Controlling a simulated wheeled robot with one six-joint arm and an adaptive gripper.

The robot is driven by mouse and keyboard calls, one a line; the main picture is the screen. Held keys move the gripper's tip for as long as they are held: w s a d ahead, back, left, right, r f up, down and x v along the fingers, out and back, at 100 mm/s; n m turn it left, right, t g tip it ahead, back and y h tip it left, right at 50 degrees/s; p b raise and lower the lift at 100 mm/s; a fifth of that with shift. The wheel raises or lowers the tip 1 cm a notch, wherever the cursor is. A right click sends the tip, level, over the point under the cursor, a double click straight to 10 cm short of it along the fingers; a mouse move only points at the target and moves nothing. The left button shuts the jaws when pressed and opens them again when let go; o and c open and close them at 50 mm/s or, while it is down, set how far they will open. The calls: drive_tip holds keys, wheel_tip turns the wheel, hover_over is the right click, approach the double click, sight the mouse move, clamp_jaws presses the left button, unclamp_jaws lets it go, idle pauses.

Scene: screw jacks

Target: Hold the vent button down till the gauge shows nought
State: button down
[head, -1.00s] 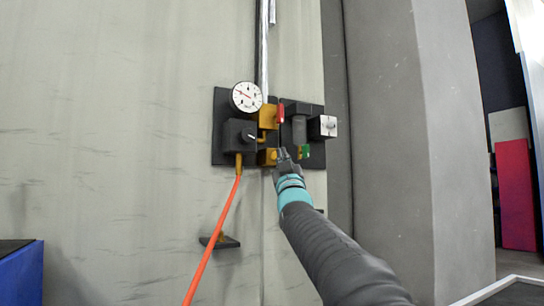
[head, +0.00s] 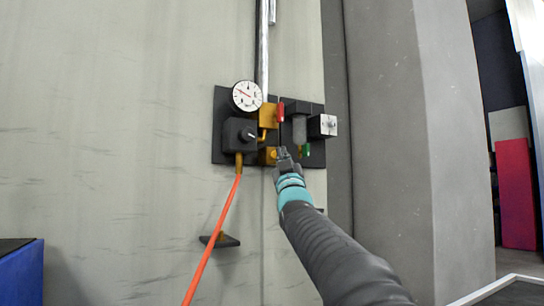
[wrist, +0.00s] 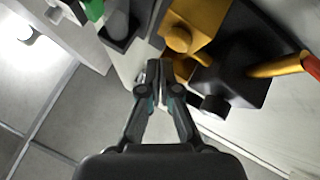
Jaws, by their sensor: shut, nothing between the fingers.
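The vent button is a round yellow knob on a yellow block (head: 267,157) low on the wall panel. In the wrist view the button (wrist: 179,39) shows clearly, just above and right of my fingertips. My gripper (head: 282,152) is shut and empty, its tips right beside the block. In the wrist view the gripper (wrist: 153,68) looks a little apart from the button, not pressing it squarely; contact cannot be told. The gauge (head: 247,96) is a white round dial at the panel's upper left. Its red needle points to the upper left; the figures are too small to read.
A red lever (head: 281,112) is above the button and a green-ended handle (head: 307,151) is just right of my gripper. A dark box (head: 240,135) with an orange hose (head: 213,236) is at left. A dark bracket (head: 220,241) juts out lower down.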

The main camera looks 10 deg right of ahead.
drive_tip(key=shift+w, duration=0.15)
drive_tip(key=shift+w+a+p, duration=0.15)
drive_tip(key=shift+w+p, duration=0.15)
drive_tip(key=shift+w, duration=0.15)
drive_tip(key=shift+w+a+p, duration=0.15)
drive_tip(key=shift+w+p, duration=0.15)
drive_tip(key=shift+w, duration=0.25)
idle(2.1)
drive_tip(key=shift+s+f, duration=0.1)
drive_tip(key=shift+s, duration=0.05)
idle(0.5)
drive_tip(key=shift+s+d+b, duration=0.3)
drive_tip(key=shift+s+b, duration=0.5)
drive_tip(key=shift+b, duration=0.05)
drive_tip(key=shift+s, duration=0.1)
drive_tip(key=s+b, duration=0.1)
drive_tip(key=s+d+b, duration=0.1)
drive_tip(key=s, duration=0.1)
drive_tip(key=s+b, duration=0.1)
drive_tip(key=shift+s+d+b, duration=0.25)
drive_tip(key=shift+d+b, duration=0.05)
drive_tip(key=shift+b, duration=0.05)
